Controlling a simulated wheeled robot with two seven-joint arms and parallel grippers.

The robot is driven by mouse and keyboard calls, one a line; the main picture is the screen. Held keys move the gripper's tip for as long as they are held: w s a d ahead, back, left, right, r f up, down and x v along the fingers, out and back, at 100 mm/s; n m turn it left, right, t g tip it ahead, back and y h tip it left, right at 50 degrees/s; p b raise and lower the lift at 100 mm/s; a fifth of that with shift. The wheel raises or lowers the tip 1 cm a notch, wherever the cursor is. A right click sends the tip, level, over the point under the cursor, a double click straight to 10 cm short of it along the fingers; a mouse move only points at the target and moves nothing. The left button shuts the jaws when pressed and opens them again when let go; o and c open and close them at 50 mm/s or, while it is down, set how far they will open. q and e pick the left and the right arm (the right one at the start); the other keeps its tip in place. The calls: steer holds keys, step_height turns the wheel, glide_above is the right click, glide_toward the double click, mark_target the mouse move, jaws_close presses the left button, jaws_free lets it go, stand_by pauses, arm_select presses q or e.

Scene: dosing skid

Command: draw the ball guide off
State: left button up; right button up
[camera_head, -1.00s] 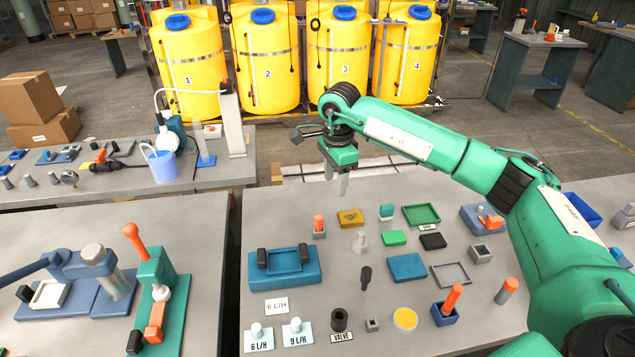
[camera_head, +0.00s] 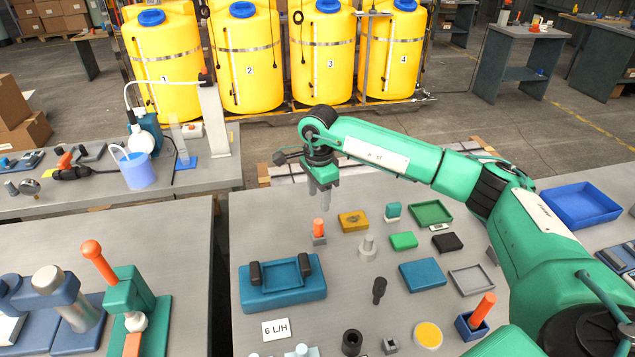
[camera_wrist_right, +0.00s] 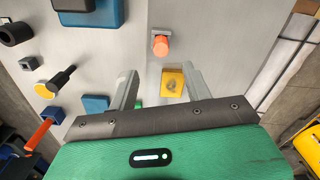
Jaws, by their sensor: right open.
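No part is marked as the ball guide, so I cannot tell for sure which one it is. An orange round piece (camera_head: 318,227) stands upright on a small grey block at the back left of the near table. The wrist view shows this orange piece (camera_wrist_right: 161,46) just beyond the fingertips, roughly centred between them. My right gripper (camera_head: 325,200) hangs fingers down above and slightly right of it in the head view. The wrist view shows the right gripper (camera_wrist_right: 160,75) open and empty, its fingers apart. My left gripper is not in view.
A blue fixture (camera_head: 283,284) with two black blocks lies in front. A green tray (camera_head: 430,213) is to the right. Bare tabletop lies left of the orange piece.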

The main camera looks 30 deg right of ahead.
mark_target(318, 221)
step_height(318, 221, down, 9)
steer(key=shift+p, duration=0.7)
steer(key=shift+w+f, duration=0.1)
steer(key=shift+f, duration=0.5)
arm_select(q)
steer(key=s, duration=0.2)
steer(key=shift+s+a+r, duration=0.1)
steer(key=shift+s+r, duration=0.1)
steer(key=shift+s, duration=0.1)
